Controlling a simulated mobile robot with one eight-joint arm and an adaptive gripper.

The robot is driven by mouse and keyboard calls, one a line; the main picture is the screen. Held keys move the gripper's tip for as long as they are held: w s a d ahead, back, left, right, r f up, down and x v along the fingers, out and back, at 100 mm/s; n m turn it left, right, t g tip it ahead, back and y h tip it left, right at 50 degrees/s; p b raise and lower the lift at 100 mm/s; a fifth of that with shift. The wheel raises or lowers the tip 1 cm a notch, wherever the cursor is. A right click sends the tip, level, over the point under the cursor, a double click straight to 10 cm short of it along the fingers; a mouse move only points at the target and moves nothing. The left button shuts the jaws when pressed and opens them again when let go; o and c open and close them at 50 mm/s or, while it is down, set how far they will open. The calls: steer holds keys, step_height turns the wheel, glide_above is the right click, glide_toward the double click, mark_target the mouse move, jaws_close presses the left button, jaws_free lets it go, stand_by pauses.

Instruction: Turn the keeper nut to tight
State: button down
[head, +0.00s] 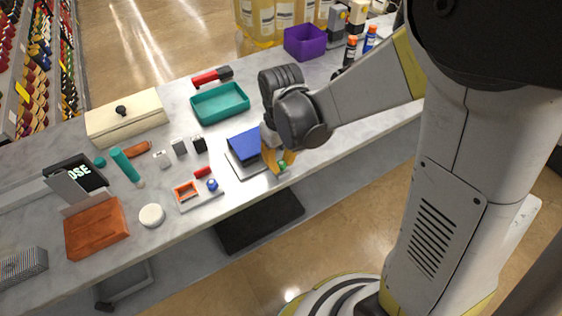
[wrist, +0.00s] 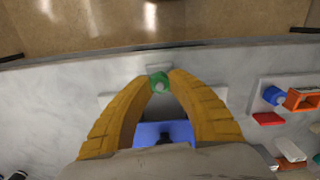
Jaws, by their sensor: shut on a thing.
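In the head view, the vacuum pump is a blue block (head: 244,143) on a grey base plate (head: 240,168) near the counter's front edge. A small green nut (head: 282,165) sits at its front side; I take it for the keeper nut. My gripper (head: 280,168) reaches down there with its yellow fingers. In the wrist view, the fingertips of my gripper (wrist: 160,80) are shut on the green nut (wrist: 159,83), one on each side. The blue block (wrist: 150,132) lies between the fingers, partly hidden by them. The nut's thread and tightness cannot be seen.
An orange frame (head: 186,192) with a blue knob (head: 212,184) and a red block (head: 202,172) stand left of the pump. A teal tray (head: 220,104) is behind, a purple bin (head: 305,42) at the back right. The counter's front edge is close to my gripper.

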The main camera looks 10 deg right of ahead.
mark_target(281, 164)
steer(key=m, duration=0.5)
steer(key=shift+m, duration=2.5)
steer(key=c, duration=1.5)
jaws_free()
step_height(281, 164, up, 12)
